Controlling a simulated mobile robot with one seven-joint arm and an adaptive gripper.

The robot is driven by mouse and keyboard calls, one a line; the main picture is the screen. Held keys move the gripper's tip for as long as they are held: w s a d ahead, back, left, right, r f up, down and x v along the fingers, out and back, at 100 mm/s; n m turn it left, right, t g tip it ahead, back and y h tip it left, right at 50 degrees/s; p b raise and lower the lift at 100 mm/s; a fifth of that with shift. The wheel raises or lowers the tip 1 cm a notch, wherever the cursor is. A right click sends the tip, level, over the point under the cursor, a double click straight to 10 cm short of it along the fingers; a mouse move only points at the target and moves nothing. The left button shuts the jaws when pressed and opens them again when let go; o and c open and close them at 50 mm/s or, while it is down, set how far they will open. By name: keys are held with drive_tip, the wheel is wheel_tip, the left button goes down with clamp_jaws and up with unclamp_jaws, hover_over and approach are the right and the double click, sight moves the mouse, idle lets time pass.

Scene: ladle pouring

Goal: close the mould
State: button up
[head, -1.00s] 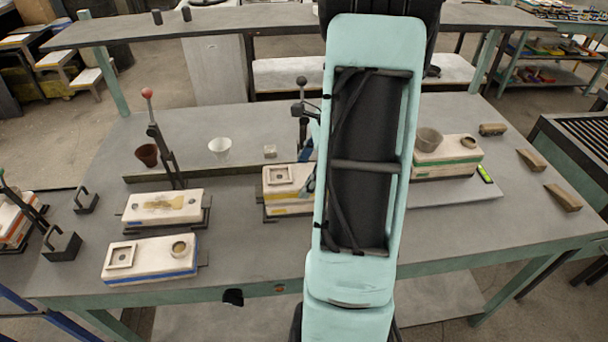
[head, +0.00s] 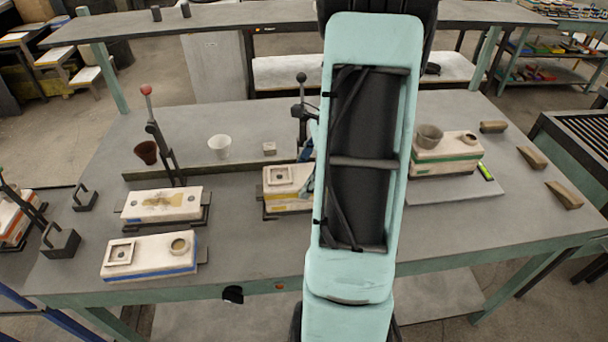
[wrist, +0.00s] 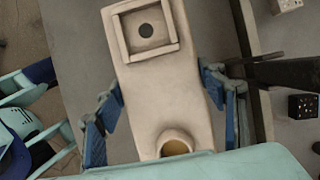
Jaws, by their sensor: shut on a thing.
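A pale mould with a yellow stripe (head: 285,205) sits by a black-knobbed lever clamp (head: 301,105), partly hidden by my arm. Its top has a square basin (wrist: 146,30) and a round cup (wrist: 174,144) in the wrist view. My gripper (wrist: 165,105) is shut on its upper block, with blue finger pads on both long sides. The seam between its halves is not clear. At left, an open mould half (head: 160,204) with a brownish cavity lies on the base of a red-knobbed clamp (head: 158,130). A blue-striped half (head: 148,258) lies in front of it.
A green-striped mould (head: 447,160) with a grey cup (head: 429,136) on it stands at right. A brown pot (head: 146,152) and a white pot (head: 220,146) stand behind. Wooden wedges (head: 563,196) lie at far right. The bench's front middle is clear.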

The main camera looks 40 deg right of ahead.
drive_tip(key=shift+r, duration=0.1)
drive_tip(key=o, duration=1.9)
drive_tip(key=shift+o, duration=1.2)
drive_tip(key=shift+s, duration=0.1)
drive_tip(key=v, duration=1.2)
